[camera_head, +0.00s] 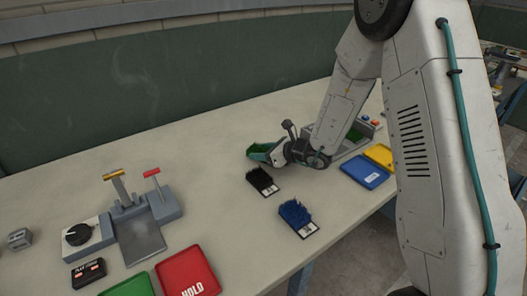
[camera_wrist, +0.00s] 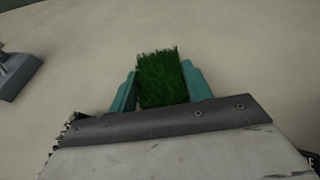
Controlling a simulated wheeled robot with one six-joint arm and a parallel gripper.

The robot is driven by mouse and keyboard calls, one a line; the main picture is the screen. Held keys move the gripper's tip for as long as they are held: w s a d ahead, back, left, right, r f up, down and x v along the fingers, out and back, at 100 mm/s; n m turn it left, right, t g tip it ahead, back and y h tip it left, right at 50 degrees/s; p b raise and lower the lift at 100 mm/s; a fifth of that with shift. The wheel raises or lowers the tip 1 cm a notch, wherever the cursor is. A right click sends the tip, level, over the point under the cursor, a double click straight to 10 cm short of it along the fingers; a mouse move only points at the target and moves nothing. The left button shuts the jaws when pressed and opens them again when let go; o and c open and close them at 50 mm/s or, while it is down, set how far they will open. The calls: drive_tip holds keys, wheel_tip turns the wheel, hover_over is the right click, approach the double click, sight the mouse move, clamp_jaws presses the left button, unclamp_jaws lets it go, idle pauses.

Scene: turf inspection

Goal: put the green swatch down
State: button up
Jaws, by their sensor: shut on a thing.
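My gripper (camera_wrist: 160,90) has teal fingers and is shut on the green swatch (camera_wrist: 163,75), a tuft of green turf held between them in the wrist view. In the head view my gripper (camera_head: 262,152) is low over the pale bench, at the end of my arm, with a bit of green showing at its tip. I cannot tell whether the swatch touches the bench top.
A black swatch (camera_head: 261,181) and a blue swatch (camera_head: 297,217) lie on the bench (camera_head: 215,215) just in front. A blue tray (camera_head: 364,171) and a yellow tray (camera_head: 380,155) are at the right. A red HOLD tray (camera_head: 187,272), a green tray (camera_head: 128,287) and a lever device (camera_head: 140,238) are at the left.

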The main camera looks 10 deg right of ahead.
drive_tip(key=shift+f, duration=0.25)
drive_tip(key=o, duration=1)
